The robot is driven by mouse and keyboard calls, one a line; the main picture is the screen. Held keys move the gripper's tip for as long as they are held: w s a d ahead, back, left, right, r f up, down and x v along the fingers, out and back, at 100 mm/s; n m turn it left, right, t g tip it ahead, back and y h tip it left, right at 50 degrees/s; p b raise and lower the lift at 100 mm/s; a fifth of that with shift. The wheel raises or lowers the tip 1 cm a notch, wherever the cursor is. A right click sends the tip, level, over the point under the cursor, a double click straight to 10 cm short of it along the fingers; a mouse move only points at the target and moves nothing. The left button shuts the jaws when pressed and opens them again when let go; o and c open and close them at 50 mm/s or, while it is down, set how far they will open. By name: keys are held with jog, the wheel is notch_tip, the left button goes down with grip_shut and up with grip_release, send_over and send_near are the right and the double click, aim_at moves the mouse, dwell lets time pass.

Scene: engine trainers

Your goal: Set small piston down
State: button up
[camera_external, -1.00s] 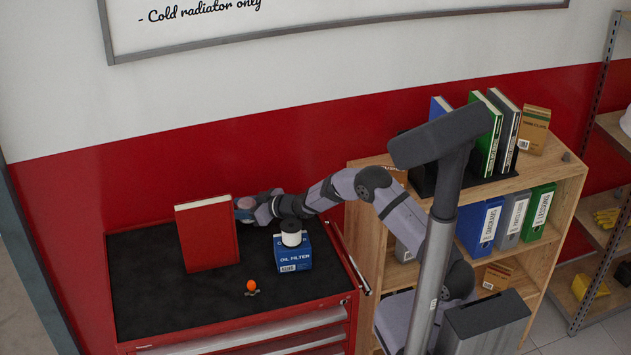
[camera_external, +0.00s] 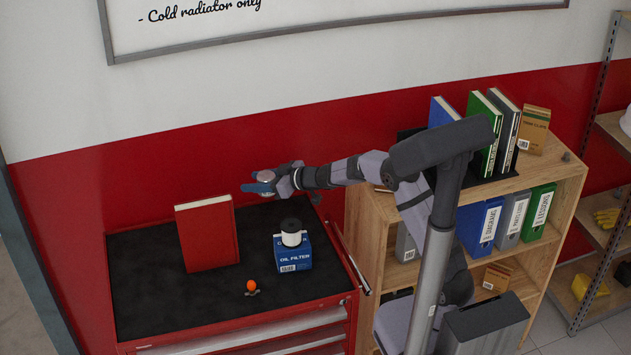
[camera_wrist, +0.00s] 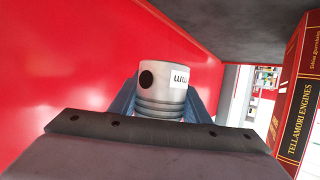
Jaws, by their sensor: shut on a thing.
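The small piston (camera_wrist: 162,88) is a pale metal cylinder with ring grooves, a dark round pin hole and a white label. In the wrist view it sits between the blue fingers of my gripper (camera_wrist: 160,108), which is shut on it. In the outside view my gripper (camera_external: 258,183) is raised above the back of the tool cabinet's black top (camera_external: 190,300), up and right of the red book (camera_external: 208,235). I cannot clearly make out the piston in that view. The piston is clear of the surface.
A blue oil filter box (camera_external: 292,256) carries a white and black cylinder (camera_external: 291,238). A small item with an orange ball (camera_external: 251,286) lies near the front. The red book stands upright. The wooden shelf (camera_external: 365,215) is at right. The front left of the top is clear.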

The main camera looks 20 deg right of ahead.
jog(key=b, duration=0.1)
send_over(284, 215)
jog(key=shift+n, duration=0.3)
jog(key=shift+a+f, duration=0.1)
jog(key=shift+f, duration=5.05)
jog(key=shift+f, duration=0.1)
jog(key=o, duration=1.2)
jog(key=shift+f, duration=0.1)
jog(key=shift+s+r+g, duration=0.1)
jog(key=shift+r+g, duration=0.1)
jog(key=shift+g, duration=0.1)
jog(key=shift+b+v, duration=0.85)
jog(key=shift+v, duration=2.9)
jog(key=shift+f, duration=0.15)
